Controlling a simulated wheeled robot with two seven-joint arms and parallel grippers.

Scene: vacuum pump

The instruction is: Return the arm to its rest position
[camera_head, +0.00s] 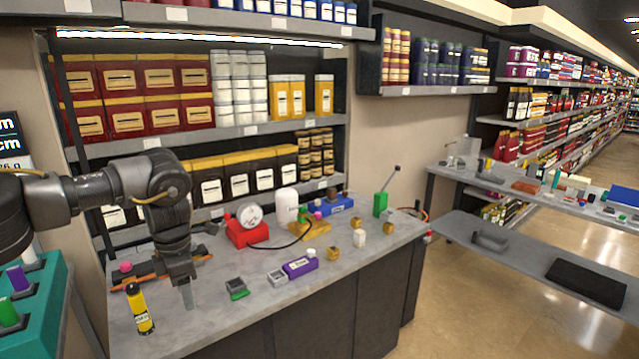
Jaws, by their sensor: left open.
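My left arm (100,190) comes in from the left and bends down over the near left part of the grey counter (215,325). My left gripper (188,296) points down close to the counter top. It is open, and I see nothing between its fingers. My right gripper is not in view.
A red gauge unit (246,230), a white bottle (287,204), a purple box (299,265), a blue box (336,206) and a green block with a lever (381,203) stand farther right. Stocked shelves rise behind. The counter's front strip is mostly clear.

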